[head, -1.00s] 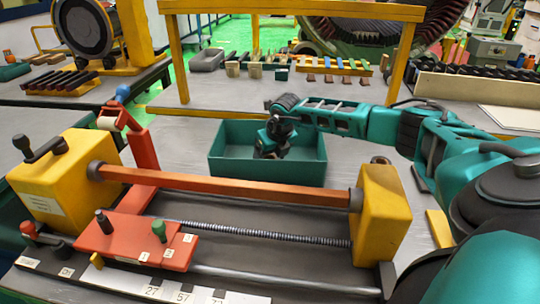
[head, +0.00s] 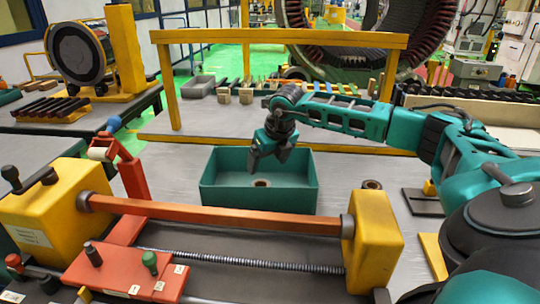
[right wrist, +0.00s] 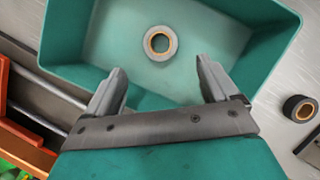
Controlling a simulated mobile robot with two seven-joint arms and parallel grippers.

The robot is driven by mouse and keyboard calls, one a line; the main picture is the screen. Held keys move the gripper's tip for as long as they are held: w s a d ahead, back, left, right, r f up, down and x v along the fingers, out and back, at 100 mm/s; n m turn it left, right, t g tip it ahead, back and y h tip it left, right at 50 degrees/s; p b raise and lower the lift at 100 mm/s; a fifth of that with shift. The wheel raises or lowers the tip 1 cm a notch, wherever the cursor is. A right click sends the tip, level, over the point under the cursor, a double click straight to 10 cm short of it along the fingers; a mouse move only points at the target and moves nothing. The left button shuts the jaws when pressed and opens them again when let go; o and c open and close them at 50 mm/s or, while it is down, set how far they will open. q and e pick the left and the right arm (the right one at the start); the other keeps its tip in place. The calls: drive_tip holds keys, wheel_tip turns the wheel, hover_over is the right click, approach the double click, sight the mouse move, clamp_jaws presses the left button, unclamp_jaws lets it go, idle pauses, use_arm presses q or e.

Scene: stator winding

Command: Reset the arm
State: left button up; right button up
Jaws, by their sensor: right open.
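My right arm reaches in from the right in the head view. Its gripper (head: 268,162) hangs above the green bin (head: 225,188), fingers pointing down. In the right wrist view the gripper (right wrist: 160,90) has its two fingers spread wide with nothing between them. My left gripper is not in view.
A second roll (head: 372,184) sits on the table right of the bin. A winding machine with an orange bar (head: 215,215) and yellow end blocks (head: 375,240) fills the front. A yellow frame (head: 280,37) spans behind the bin.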

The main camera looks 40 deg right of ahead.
drive_tip(key=shift+v, duration=1.05)
drive_tip(key=shift+a, duration=0.1)
